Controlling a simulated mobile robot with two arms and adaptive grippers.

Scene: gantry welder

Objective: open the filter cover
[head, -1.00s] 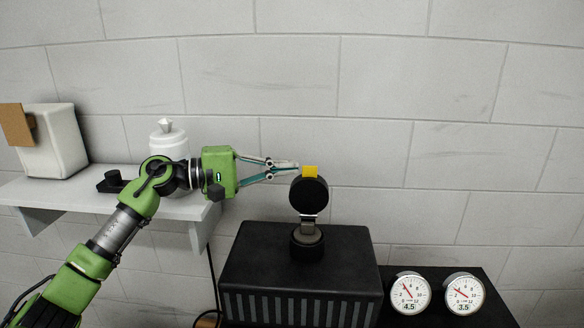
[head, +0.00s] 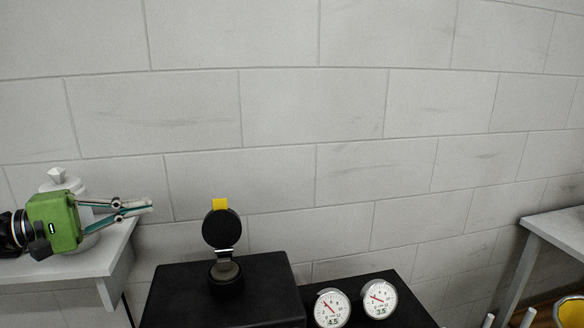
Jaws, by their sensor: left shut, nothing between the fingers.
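The filter cover (head: 221,230) is a round black disc with a yellow tab (head: 220,204) on its top edge. It stands upright on a metal hinge above a short black round neck (head: 226,275) on top of the black machine box (head: 270,285). My left gripper (head: 150,205) is to the left of the cover, at about the height of the tab, with a clear gap between them. Its fingers are shut and empty, pointing right. My right gripper is not in view.
Two round gauges (head: 332,308) sit right of the box. A grey shelf (head: 115,250) with a white bottle (head: 62,182) is at the left, behind my gripper. A grey table (head: 560,225) and a yellow bucket (head: 572,312) are at the right edge. The wall above is bare.

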